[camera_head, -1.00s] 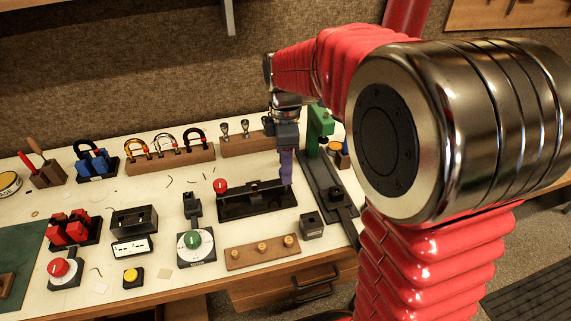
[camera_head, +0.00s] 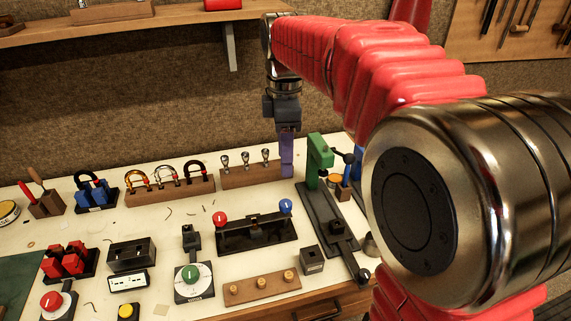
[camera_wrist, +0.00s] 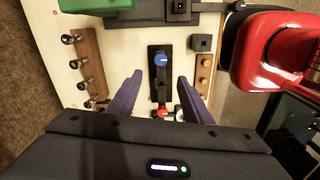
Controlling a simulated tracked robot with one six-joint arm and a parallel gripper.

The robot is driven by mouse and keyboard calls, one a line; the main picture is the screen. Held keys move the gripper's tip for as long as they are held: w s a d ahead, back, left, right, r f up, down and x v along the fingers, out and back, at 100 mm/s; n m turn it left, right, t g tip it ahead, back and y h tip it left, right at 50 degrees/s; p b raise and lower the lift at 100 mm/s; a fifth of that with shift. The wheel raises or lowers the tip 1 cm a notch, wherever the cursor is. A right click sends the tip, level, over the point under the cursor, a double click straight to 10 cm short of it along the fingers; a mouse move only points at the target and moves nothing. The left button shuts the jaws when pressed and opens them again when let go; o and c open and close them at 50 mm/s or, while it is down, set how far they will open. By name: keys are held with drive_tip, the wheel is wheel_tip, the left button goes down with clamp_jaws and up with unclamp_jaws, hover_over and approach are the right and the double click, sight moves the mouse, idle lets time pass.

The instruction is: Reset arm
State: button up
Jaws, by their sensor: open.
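My gripper (camera_head: 287,157) hangs above the back part of the workbench, in front of the wooden block with several small metal pieces. In the wrist view its two purple fingers (camera_wrist: 157,95) are spread apart with nothing between them. Below it lies a black fixture (camera_head: 240,238) with a red knob (camera_head: 219,218) at its left end and a blue knob (camera_head: 286,206) at its right end. The fixture also shows in the wrist view, with the blue knob (camera_wrist: 160,60) beyond the fingertips. The gripper is apart from everything on the bench.
A green press (camera_head: 319,158) stands right of my gripper. The metal-piece block (camera_head: 236,180) and a rack of curved pieces (camera_head: 150,195) line the back. A green-knob dial (camera_head: 193,284) and a wooden strip (camera_head: 262,289) stand in front. A shelf (camera_head: 130,14) hangs above left.

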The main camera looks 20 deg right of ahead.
idle(0.4)
drive_tip(key=s+f+m+t, duration=0.2)
drive_tip(key=s+f+m, duration=0.1)
drive_tip(key=s+m, duration=0.5)
drive_tip(key=s+f+m+t, duration=0.3)
drive_tip(key=s+m, duration=0.5)
drive_tip(key=s, duration=0.4)
drive_tip(key=shift+s+t, duration=0.15)
drive_tip(key=shift+t, duration=0.15)
drive_tip(key=shift+d+f, duration=0.1)
idle(0.8)
